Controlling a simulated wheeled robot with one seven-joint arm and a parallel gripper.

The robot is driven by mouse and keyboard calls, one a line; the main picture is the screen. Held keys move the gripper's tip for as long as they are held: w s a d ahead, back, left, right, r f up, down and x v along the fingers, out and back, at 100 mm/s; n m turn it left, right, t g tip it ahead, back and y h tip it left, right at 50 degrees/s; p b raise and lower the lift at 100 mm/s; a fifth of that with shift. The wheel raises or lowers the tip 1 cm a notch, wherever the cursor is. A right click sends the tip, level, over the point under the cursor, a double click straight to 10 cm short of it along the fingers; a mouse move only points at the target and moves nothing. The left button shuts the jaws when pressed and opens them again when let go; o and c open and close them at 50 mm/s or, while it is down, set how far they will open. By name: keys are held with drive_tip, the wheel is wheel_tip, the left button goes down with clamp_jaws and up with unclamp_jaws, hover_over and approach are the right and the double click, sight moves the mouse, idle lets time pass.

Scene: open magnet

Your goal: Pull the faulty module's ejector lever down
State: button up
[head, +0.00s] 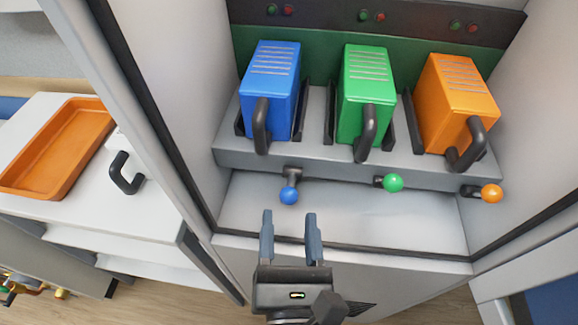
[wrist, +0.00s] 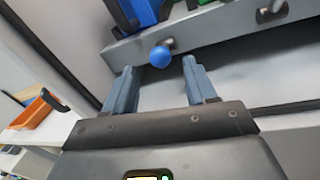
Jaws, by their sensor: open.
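A blue module (head: 270,75), a green module (head: 365,75) and an orange module (head: 455,85) stand in a rack, each with a dark handle. Below them are ejector levers with a blue knob (head: 289,195), a green knob (head: 393,183) and an orange knob (head: 491,193). The blue lever points down in the picture; the other two point right. My gripper (head: 289,214) is open and empty, just short of the blue knob. In the wrist view the blue knob (wrist: 160,56) shows between and beyond the fingertips (wrist: 158,70). I cannot tell which indicator lamp is lit.
A panel with red and green lamps (head: 372,16) runs above the modules. Cabinet side walls (head: 150,90) stand left and right of the rack. An orange tray (head: 55,150) lies on a white cart at the left. The ledge (head: 345,212) below the levers is bare.

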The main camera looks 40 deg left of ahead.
sight(289, 200)
drive_tip(key=x, duration=0.7)
drive_tip(key=shift+w+a, duration=0.2)
drive_tip(key=shift+w, duration=0.05)
drive_tip(key=c, duration=1)
